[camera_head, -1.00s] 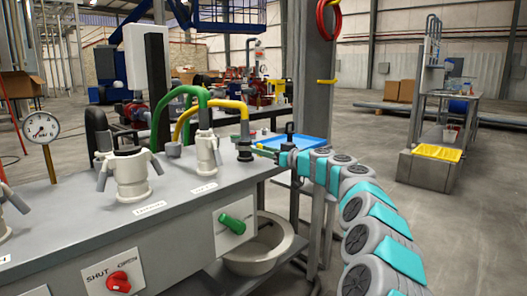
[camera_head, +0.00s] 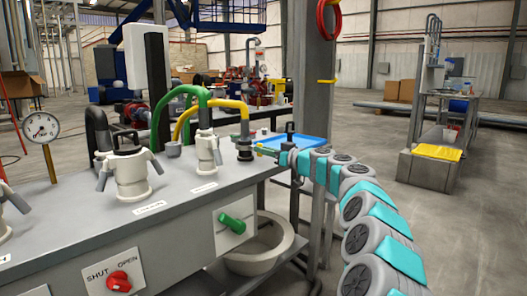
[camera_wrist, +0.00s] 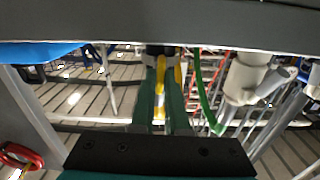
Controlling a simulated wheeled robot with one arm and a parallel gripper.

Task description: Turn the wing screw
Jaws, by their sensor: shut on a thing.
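A dark fitting (camera_head: 244,148), which I take to be the wing screw, stands at the far right corner of the grey bench, at the foot of the yellow hose (camera_head: 230,106). My gripper (camera_head: 262,150) reaches it from the right. In the wrist view my gripper (camera_wrist: 161,70) has two green fingers close together, with the dark fitting (camera_wrist: 160,49) at their tips. The jaws are shut on it. Its wings are mostly hidden by the fingers.
White winged fittings (camera_head: 130,174) (camera_head: 208,155) stand on the grey bench (camera_head: 95,215) to the left. A steel post (camera_head: 316,120) rises close behind my arm.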

